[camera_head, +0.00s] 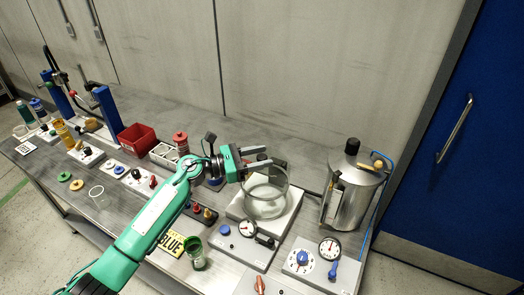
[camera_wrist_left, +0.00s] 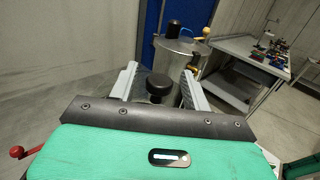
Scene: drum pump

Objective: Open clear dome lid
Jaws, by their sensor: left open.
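The clear dome lid (camera_head: 266,200) is a see-through, rounded cover on a pale square base (camera_head: 238,210), right of the table's middle. It appears to sit down on the base. My left gripper (camera_head: 268,161) is open at the dome's upper left side, its fingers reaching across the dome's top. In the left wrist view, a black round knob (camera_wrist_left: 159,88) stands between the two open fingers (camera_wrist_left: 159,70); contact cannot be told. The dome's clear wall does not show there. My right gripper is not in view.
A metal drum (camera_head: 350,195) with a black cap stands right of the dome; it also shows in the wrist view (camera_wrist_left: 180,58). Gauge panels (camera_head: 310,262) lie in front. A green cup (camera_head: 196,252) and red bin (camera_head: 137,139) are to the left.

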